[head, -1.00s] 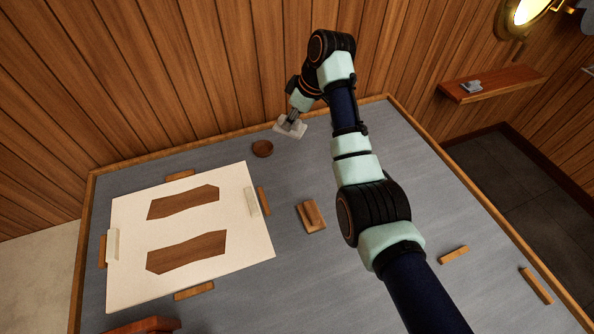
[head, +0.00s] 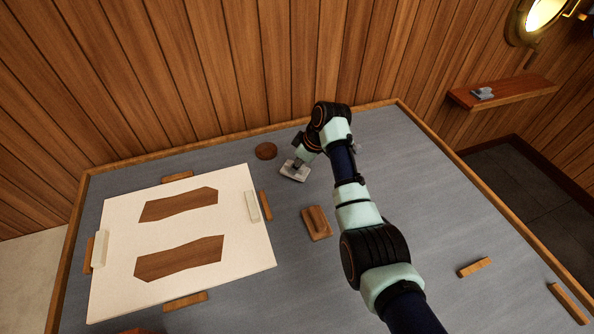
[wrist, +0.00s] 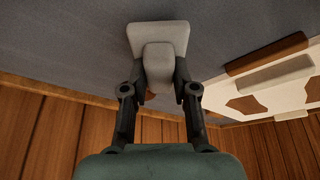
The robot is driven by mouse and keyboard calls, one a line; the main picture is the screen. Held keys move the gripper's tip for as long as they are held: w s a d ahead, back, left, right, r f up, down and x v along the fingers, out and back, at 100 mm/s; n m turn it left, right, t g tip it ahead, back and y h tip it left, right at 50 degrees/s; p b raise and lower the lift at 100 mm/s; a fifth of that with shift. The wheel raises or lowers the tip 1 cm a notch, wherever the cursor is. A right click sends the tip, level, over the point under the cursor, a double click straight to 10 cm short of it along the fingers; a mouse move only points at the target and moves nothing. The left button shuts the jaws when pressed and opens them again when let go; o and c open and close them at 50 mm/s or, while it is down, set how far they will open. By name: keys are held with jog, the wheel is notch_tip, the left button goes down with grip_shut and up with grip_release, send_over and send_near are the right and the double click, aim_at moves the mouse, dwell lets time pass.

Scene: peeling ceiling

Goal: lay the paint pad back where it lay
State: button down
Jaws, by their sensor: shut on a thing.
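The paint pad (head: 294,172) is a pale grey rectangular plate with a raised grip. It is at the back of the grey table, just right of a round brown disc (head: 266,151). My gripper (head: 301,161) is shut on the pad's grip. In the wrist view, the two dark fingers of my gripper (wrist: 160,75) flank the grip, and the plate of the paint pad (wrist: 158,33) shows beyond them. The pad is close over the tabletop; I cannot tell whether it touches. The fingertips are small in the head view.
A white sheet (head: 185,227) with two brown shapes lies at left, with wooden strips around it and pale bars on two edges. A wooden block with a grip (head: 317,223) lies in front of the pad. A wall shelf (head: 510,92) is at right. The table's right part is mostly clear.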

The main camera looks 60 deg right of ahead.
jog(key=shift+f, duration=0.8)
jog(key=shift+f, duration=0.15)
jog(key=c, duration=0.9)
grip_release()
jog(key=p+v, duration=0.5)
jog(key=v, duration=0.7)
